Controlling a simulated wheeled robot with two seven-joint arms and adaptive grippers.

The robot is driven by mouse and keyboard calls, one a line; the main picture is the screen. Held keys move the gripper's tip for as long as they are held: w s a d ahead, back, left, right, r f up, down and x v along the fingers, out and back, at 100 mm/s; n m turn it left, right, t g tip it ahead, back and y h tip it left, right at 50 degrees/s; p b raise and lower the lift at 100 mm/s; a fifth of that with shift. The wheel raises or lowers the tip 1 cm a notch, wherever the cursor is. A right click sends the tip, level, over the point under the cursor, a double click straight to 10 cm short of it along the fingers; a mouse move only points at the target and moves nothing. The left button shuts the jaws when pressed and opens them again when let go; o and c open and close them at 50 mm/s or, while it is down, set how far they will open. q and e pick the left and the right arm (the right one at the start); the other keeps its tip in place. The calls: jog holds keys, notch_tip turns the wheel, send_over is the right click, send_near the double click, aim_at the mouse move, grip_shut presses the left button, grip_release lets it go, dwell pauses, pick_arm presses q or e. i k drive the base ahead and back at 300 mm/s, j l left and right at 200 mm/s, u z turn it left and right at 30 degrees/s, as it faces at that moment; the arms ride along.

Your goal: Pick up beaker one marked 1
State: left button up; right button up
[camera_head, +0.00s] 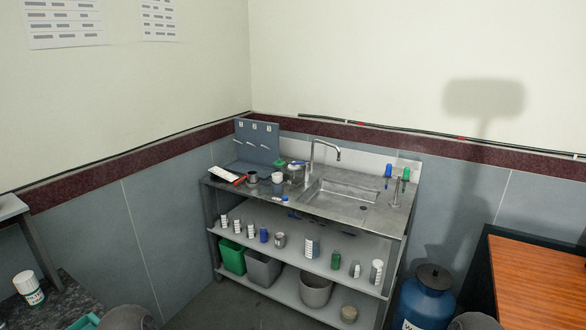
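I cannot make out a beaker marked 1; any writing on the small vessels is too small to read. A dark metal cup (252,177), a white cup (277,177) and a clear container with a green lid (296,172) stand on the left part of the steel sink counter (300,208). A grey upright panel (257,143) behind them carries small white labels that seem to read 1, 2 and 3, with pale items below them. Neither of my grippers is in view.
The counter has a sink basin (340,196) and a tap (326,150). Its middle shelf (300,255) holds several bottles and jars. A blue drum (424,298) stands at the front right, near a wooden table (540,280). A white jar (29,288) stands at lower left.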

aim_at(225, 221)
jog(key=i, duration=0.6)
jog(key=i+l, duration=0.15)
jog(key=i, duration=0.45)
jog(key=i+j+u, duration=0.15)
jog(key=i, duration=0.3)
jog(key=i+j+u, duration=0.1)
jog(key=i, duration=0.3)
jog(key=i+j+z, duration=0.35)
jog(key=j, duration=0.25)
jog(key=i+j+z, duration=0.4)
jog(key=j, duration=0.25)
jog(key=j+z, duration=0.15)
jog(key=j, duration=0.2)
jog(key=i+j+z, duration=0.2)
jog(key=j, duration=0.2)
jog(key=k+l, duration=0.05)
jog(key=k, duration=0.05)
